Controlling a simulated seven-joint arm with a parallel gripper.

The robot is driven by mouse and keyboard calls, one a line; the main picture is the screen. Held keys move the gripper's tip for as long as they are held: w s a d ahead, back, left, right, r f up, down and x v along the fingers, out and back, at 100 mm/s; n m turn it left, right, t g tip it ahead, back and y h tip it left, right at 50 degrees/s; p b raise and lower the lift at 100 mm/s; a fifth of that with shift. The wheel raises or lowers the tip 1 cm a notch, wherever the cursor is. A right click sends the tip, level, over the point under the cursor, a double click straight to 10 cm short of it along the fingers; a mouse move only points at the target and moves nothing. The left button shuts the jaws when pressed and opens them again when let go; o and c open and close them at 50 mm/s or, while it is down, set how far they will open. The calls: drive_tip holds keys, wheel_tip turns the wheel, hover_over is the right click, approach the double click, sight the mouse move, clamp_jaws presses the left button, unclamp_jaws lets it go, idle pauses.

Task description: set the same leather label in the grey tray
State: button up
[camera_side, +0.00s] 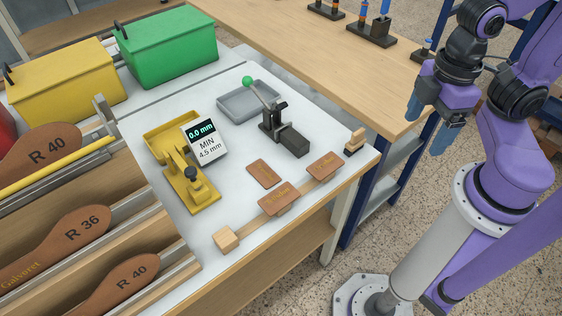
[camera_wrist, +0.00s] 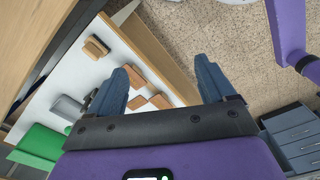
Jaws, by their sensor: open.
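Three brown leather labels are on the white worktop in the side view. One plain-looking label (camera_side: 264,173) lies flat, and two with faint gold marks, a middle label (camera_side: 279,198) and a right label (camera_side: 325,165), rest on a wooden strip. I cannot tell which one is "the same" label. The grey tray (camera_side: 236,107) stands at the back of the worktop, behind the press, and looks empty. My gripper (camera_side: 428,124) is open and empty, to the right of the worktop and apart from the labels. Its two blue fingers also show in the wrist view (camera_wrist: 160,85).
A lever press (camera_side: 285,135) with a green knob stands in front of the tray. A yellow gauge (camera_side: 180,175) with a display reading 0.0 mm, MIN 4.5 mm is at left. Yellow (camera_side: 65,85) and green (camera_side: 168,48) bins stand behind.

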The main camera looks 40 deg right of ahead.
drive_tip(key=shift+w, duration=0.1)
drive_tip(key=n, duration=2.3)
hover_over(263, 173)
drive_tip(key=s, duration=0.1)
wheel_tip(263, 173, down, 17)
drive_tip(key=shift+a+r, duration=0.1)
drive_tip(key=f, duration=0.2)
drive_tip(key=w+f, duration=0.1)
drive_tip(key=f, duration=0.1)
drive_tip(key=shift+f, duration=0.65)
drive_tip(key=c, duration=1.2)
